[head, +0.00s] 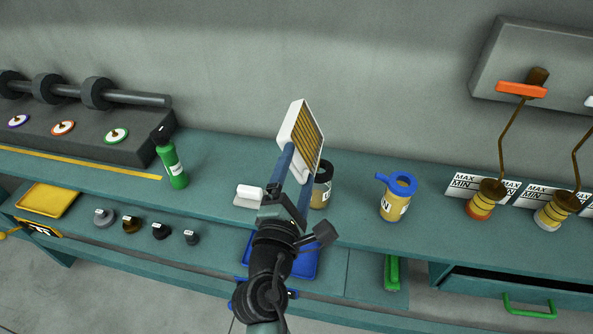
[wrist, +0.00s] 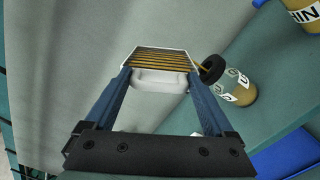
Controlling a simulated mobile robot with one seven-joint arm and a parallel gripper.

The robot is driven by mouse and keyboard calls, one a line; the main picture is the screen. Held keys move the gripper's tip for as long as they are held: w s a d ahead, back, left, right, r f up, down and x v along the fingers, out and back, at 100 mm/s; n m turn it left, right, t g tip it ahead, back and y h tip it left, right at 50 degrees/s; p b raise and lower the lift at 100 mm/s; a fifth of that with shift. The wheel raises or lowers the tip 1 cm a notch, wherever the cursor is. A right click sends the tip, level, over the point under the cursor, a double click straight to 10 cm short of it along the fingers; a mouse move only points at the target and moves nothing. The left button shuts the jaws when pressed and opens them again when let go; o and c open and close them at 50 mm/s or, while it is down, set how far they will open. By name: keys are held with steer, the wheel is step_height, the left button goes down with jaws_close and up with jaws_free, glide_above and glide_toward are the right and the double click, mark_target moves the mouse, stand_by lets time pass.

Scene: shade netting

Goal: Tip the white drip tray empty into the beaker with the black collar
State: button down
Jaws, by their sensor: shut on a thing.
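The white drip tray (head: 294,122), with amber strips across its inside, is held up by my gripper (head: 298,168), its blue fingers shut on it. The tray is tilted steeply, its open face turned to the right. It fills the space between the fingertips in the wrist view (wrist: 158,82). The beaker with the black collar (head: 325,172) stands upright on the bench just right of my gripper, partly hidden by it. Its labelled amber body shows in the wrist view (wrist: 240,93). There a thin amber streak lies between tray and collar; I cannot tell whether it is falling liquid.
A similar beaker with a blue collar (head: 397,198) stands to the right. A green bottle (head: 172,165) and a small white item (head: 249,194) are on the left. A blue tray (head: 305,266) sits on the lower shelf. Bench between the two beakers is clear.

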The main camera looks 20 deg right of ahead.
steer(key=shift+s+d+r+m+b, duration=0.25)
steer(key=shift+d+m+b, duration=0.15)
steer(key=shift+m, duration=0.6)
steer(key=shift+s+d+r+m+b, duration=0.25)
steer(key=shift+m+b, duration=0.1)
steer(key=shift+m, duration=0.65)
stand_by(0.5)
steer(key=shift+s+d+m+b, duration=0.25)
steer(key=shift+d+m+b, duration=0.15)
steer(key=shift+m, duration=0.55)
steer(key=shift+s+d+m+b, duration=0.25)
steer(key=shift+m+b, duration=0.2)
steer(key=shift+m, duration=0.5)
stand_by(3.6)
